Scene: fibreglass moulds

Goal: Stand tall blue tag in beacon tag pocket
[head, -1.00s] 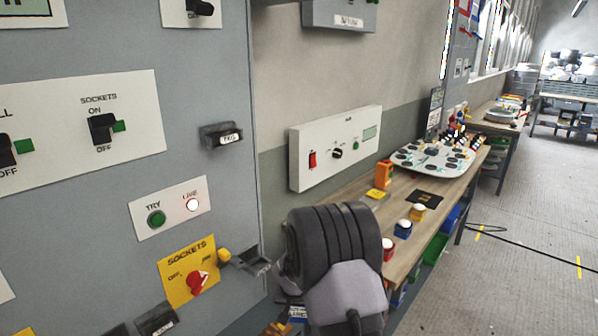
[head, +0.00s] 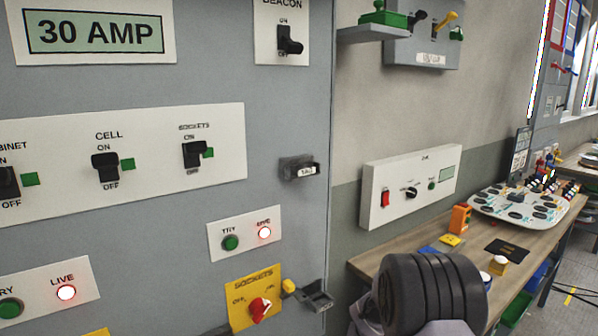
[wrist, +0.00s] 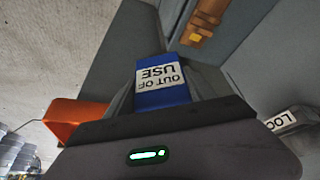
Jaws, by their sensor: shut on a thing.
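A blue tag (wrist: 163,93) with a white "OUT OF USE" label is held between the fingers of my gripper (wrist: 162,100) in the wrist view. The label reads upside down there. The gripper itself does not show in the head view, where my dark ribbed arm link fills the lower right. A small dark pocket (head: 300,168) with a white label sits near the grey panel's right edge, below the beacon switch (head: 284,38). A second dark pocket (head: 317,298) is lower, beside the yellow sockets plate. I cannot tell which task pocket is which by its label.
The grey panel (head: 150,220) carries several switches and lamps. A workbench (head: 400,250) with an orange box (head: 460,218) and a white control tray (head: 520,210) stands right. A shelf (head: 375,32) juts from the wall above. An orange part (wrist: 75,118) is near the gripper.

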